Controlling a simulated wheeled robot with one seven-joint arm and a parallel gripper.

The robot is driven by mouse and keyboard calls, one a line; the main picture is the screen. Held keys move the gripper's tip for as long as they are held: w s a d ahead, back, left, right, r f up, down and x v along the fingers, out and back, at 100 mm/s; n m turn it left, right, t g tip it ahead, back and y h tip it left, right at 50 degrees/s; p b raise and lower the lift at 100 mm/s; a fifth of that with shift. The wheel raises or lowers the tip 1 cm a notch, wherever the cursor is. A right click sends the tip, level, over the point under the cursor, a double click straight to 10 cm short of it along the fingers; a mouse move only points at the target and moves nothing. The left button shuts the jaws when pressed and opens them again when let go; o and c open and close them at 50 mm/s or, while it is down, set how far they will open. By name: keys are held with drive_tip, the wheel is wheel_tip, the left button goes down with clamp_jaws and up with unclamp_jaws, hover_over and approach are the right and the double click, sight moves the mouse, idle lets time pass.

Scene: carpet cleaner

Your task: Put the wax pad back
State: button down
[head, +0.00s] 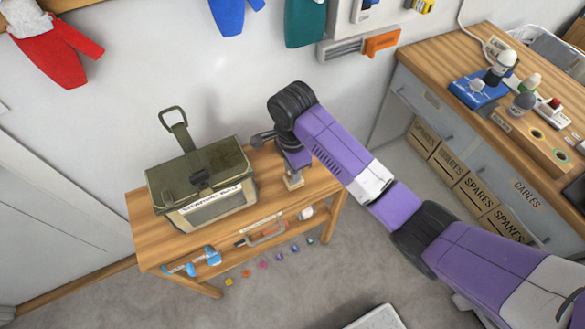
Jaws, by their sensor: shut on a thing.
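My gripper (293,176) points down at the right end of the small wooden bench. It is shut on a small pale tan block (293,184), which looks like the wax pad. The block is at or just above the bench top; I cannot tell whether it touches. Most of the block and the fingertips are small and partly hidden by my wrist.
A green box (205,170) with a raised handle and a white label fills the left of the wooden bench (150,232). Blue-handled tools (205,257) lie on its lower shelf. A workbench with a blue device (478,90) stands at right. Small coloured pieces lie on the carpet.

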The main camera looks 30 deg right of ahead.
drive_tip(key=shift+f, duration=0.1)
drive_tip(key=c, duration=1.2)
unclamp_jaws()
wheel_tip(320, 180, up, 8)
drive_tip(key=shift+f+p, duration=0.1)
drive_tip(key=shift+p, duration=0.7)
